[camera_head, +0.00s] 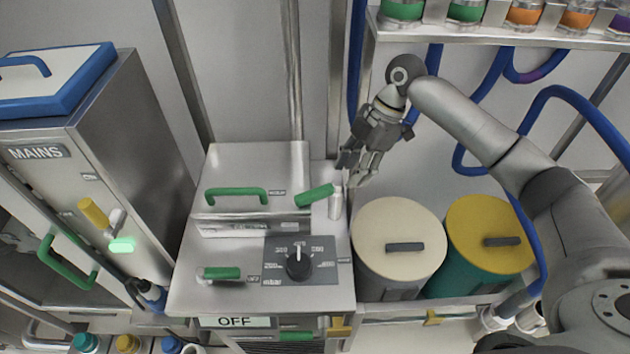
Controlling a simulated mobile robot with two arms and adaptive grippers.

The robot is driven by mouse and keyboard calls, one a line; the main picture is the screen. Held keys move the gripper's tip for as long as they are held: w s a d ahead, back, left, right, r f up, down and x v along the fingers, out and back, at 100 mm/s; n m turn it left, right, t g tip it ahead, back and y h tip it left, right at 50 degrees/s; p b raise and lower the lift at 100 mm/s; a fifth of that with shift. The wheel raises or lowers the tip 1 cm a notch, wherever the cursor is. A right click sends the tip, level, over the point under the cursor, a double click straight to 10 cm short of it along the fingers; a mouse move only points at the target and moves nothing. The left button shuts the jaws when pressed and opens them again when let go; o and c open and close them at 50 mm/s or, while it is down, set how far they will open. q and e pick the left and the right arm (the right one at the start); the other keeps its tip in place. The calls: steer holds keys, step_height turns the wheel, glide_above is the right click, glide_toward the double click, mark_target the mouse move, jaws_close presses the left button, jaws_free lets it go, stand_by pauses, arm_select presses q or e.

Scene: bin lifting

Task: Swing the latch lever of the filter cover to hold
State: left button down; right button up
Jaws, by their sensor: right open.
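A green lever (316,195), which looks like the latch lever, is at the cover's right edge. It slants up to the right, with its right end near a short pale post (336,204). My right gripper (354,178) is open and empty, just right of and above the lever's end, apart from it in the picture. The label beside the lever is too small to read. My left gripper is not in view.
A black dial (299,262) and another green lever (221,273) are on the cabinet top. Bins with cream (399,238) and yellow (489,234) lids stand to the right. A MAINS cabinet (120,150) stands left. A shelf with jars (480,38) and blue hoses are above.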

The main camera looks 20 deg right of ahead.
mark_target(314, 192)
steer(key=a, duration=0.2)
steer(key=shift+s+a+r+p, duration=0.1)
steer(key=shift+a+r+p, duration=0.15)
steer(key=shift+a+p, duration=0.15)
steer(key=a+p, duration=0.1)
steer(key=a, duration=0.2)
steer(key=shift+a+f, duration=0.1)
steer(key=shift+a, duration=0.3)
steer(key=shift+s+a+f+p, duration=0.2)
steer(key=shift+a+f+p, duration=0.85)
steer(key=shift+f, duration=0.5)
steer(key=shift+a+f, duration=0.1)
steer(key=shift+a, duration=0.05)
steer(key=c, duration=0.9)
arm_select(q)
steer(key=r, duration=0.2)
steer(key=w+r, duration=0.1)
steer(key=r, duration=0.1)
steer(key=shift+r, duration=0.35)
arm_select(e)
jaws_close()
steer(key=shift+w, duration=0.1)
